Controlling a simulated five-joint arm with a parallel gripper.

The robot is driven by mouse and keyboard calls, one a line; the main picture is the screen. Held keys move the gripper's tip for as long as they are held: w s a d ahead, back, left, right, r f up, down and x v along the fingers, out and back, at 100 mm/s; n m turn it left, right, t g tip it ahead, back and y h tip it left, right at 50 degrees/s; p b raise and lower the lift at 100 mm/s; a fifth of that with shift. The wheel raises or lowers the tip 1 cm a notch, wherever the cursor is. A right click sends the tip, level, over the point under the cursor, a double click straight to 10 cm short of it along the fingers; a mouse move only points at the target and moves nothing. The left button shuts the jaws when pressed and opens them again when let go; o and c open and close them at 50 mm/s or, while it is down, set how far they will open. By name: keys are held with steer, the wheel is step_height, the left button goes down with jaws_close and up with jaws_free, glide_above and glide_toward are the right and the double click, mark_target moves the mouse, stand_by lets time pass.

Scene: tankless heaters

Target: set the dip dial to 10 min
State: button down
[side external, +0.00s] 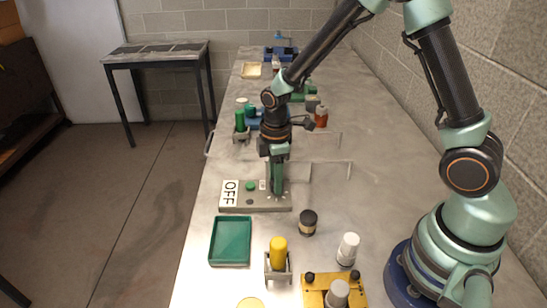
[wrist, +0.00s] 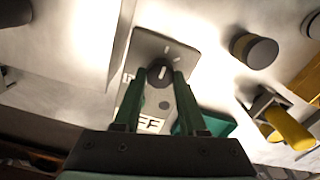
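A grey control panel (side external: 262,207) lies on the bench, with a white OFF label (side external: 230,192) and a green button (side external: 250,186). It also shows in the wrist view (wrist: 152,45). The dial (wrist: 160,72) is a dark round knob with a white mark pointing roughly up in the wrist view, and pale tick marks lie around it. My gripper (side external: 277,193) points down over the right end of the panel. In the wrist view its two green fingers (wrist: 161,78) stand on either side of the dial. I cannot tell whether they touch it. The tick labels are unreadable.
A green tray (side external: 230,262) lies in front of the panel. Wire frames (side external: 330,163) stand behind. The bench right of the panel is partly clear.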

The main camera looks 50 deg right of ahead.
steer(key=shift+m, duration=0.3)
steer(key=m, duration=0.3)
steer(key=shift+m, duration=0.4)
steer(key=m, duration=0.4)
steer(key=shift+w+d, duration=0.1)
steer(key=m, duration=0.4)
steer(key=shift+m, duration=0.4)
steer(key=m, duration=0.4)
steer(key=shift+m, duration=0.4)
steer(key=shift+c, duration=2.3)
jaws_free()
